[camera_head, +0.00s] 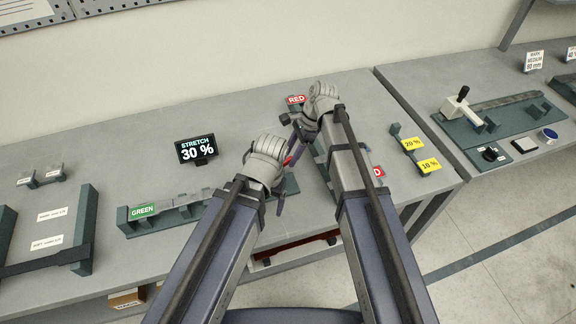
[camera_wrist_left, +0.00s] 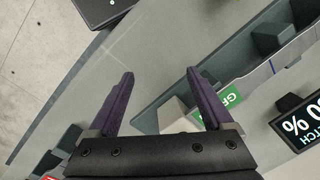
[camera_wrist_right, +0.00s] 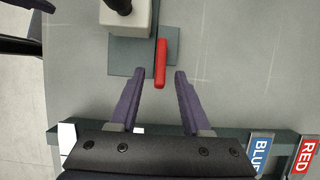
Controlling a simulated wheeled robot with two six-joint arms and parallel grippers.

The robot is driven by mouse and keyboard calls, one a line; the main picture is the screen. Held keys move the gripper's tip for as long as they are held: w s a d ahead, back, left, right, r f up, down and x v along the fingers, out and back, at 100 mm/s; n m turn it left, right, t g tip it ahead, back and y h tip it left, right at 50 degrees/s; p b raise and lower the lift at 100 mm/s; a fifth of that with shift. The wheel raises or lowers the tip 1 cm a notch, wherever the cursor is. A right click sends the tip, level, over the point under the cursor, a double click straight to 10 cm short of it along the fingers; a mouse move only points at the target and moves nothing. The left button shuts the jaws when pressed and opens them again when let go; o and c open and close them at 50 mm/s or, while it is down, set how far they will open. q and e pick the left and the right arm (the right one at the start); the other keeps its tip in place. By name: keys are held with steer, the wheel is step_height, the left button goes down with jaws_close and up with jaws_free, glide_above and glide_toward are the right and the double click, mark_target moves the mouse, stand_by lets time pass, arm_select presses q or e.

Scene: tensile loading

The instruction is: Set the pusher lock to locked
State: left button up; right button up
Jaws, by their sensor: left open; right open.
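A slim red lever (camera_wrist_right: 160,63), which I take for the pusher lock, lies on a dark plate (camera_wrist_right: 127,56) in the right wrist view. It is beside a pale block (camera_wrist_right: 126,19) with a black knob. My right gripper (camera_wrist_right: 158,74) is open, and the lever's near end appears between its fingertips; I cannot tell whether they touch. In the head view a small bit of red (camera_head: 288,160) shows between my grippers, and the rest is hidden by them. My left gripper (camera_wrist_left: 159,73) is open and empty over grey table. The lever's lock setting cannot be read.
A screen (camera_head: 196,150) reads STRETCH 30 %. A rail with a GREEN label (camera_head: 143,211) stands left of my left gripper, and a RED label (camera_head: 296,99) is near my right. Yellow 20 % and 10 % tags (camera_head: 412,143) stand farther right. My grippers are close together.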

mark_target(289, 158)
arm_select(q)
steer(key=shift+f+b, duration=0.9)
steer(key=shift+f, duration=0.55)
arm_select(e)
steer(key=shift+x, duration=1.55)
steer(key=shift+c, duration=0.4)
jaws_close()
